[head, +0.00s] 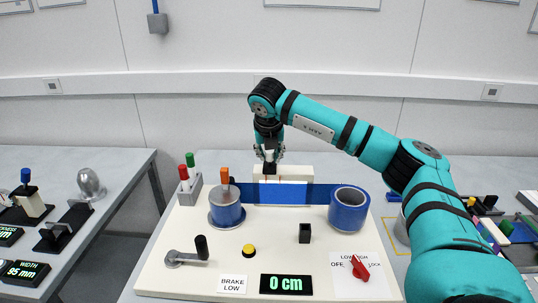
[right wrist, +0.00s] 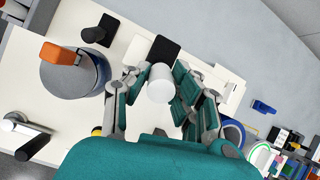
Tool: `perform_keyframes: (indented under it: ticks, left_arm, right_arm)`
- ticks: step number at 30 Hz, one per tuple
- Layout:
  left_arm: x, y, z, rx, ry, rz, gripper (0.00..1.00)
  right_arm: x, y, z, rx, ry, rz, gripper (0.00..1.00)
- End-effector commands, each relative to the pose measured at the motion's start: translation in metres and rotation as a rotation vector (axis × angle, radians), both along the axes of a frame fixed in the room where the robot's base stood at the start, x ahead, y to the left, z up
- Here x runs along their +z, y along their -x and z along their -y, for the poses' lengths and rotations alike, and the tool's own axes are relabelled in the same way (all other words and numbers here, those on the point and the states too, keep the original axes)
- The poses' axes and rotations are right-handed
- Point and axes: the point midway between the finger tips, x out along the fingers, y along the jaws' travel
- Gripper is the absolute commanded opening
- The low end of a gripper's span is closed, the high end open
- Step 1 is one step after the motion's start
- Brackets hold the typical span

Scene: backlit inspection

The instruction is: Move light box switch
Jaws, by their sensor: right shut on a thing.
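A white box (head: 300,172), which looks like the light box, stands behind the blue band at the back of the white board. My right gripper (head: 269,153) points down over it. In the right wrist view my right gripper (right wrist: 160,90) is shut around a white cylindrical knob (right wrist: 159,84). A black plate (right wrist: 163,50) lies just beyond the knob, and it looks like the switch's mount. In the head view the fingers mostly hide the knob. My left gripper is in neither view.
A holder with coloured handles (head: 190,190) stands at left.

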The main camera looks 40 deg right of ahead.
Motion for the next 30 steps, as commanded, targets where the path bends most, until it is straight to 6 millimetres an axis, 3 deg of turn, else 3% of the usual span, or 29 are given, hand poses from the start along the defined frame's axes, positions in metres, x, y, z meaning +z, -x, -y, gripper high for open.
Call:
perform_keyframes:
  ticks: [5, 6, 11, 25, 30]
  left_arm:
    - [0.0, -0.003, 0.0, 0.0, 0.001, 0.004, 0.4]
    - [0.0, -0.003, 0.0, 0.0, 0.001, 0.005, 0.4]
    - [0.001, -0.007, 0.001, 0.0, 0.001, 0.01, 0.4]
    - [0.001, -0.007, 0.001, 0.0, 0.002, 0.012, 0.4]
    - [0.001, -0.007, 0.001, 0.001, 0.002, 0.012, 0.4]
  right_arm:
    - [0.0, 0.0, 0.001, -0.001, 0.003, 0.001, 0.0]
    - [0.0, 0.0, 0.001, -0.001, 0.003, 0.001, 0.28]
    - [0.0, 0.0, 0.001, -0.002, 0.002, 0.0, 0.48]
    - [0.002, 0.001, 0.004, -0.007, 0.005, 0.0, 0.48]
    - [0.019, 0.006, -0.002, -0.006, 0.004, 0.005, 0.48]
